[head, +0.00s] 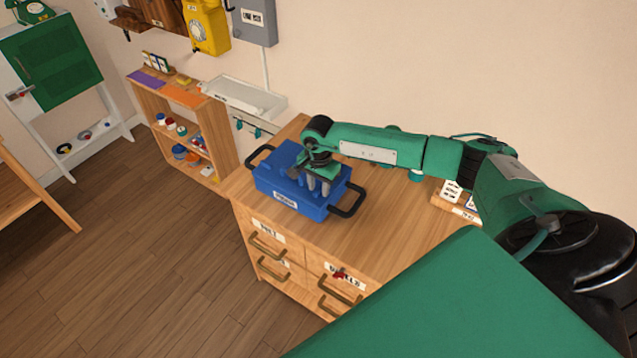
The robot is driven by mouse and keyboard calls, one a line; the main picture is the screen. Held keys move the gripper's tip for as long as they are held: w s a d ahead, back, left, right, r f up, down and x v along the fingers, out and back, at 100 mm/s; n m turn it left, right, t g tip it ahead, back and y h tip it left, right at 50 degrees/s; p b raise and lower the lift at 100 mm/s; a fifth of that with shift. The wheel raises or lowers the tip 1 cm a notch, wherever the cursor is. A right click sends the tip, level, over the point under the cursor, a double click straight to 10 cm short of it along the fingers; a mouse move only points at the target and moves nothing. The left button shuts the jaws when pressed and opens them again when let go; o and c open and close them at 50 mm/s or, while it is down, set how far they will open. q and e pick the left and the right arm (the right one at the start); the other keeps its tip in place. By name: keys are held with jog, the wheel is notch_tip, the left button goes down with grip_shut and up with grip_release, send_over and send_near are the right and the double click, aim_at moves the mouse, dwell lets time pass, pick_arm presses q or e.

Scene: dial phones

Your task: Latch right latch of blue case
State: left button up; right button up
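The blue case (276,185) sits on top of the wooden drawer cabinet (372,238), with black handles at its two ends and a small label on its front. My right gripper (318,188) is over the right part of the case, pointing down, its grey fingers near the lid's front right. The fingers look spaced apart. I cannot tell whether they touch the case. The right latch is not clearly visible; the gripper hides that area. My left gripper is not in the head view.
A small card stand (457,200) is on the cabinet's right. A wooden shelf (160,100) with jars stands to the left, beside a white sink (243,97). A yellow phone (207,27) hangs on the wall. The floor at left is mostly clear.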

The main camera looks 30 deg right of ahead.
jog(key=shift+f, duration=0.1)
grip_shut()
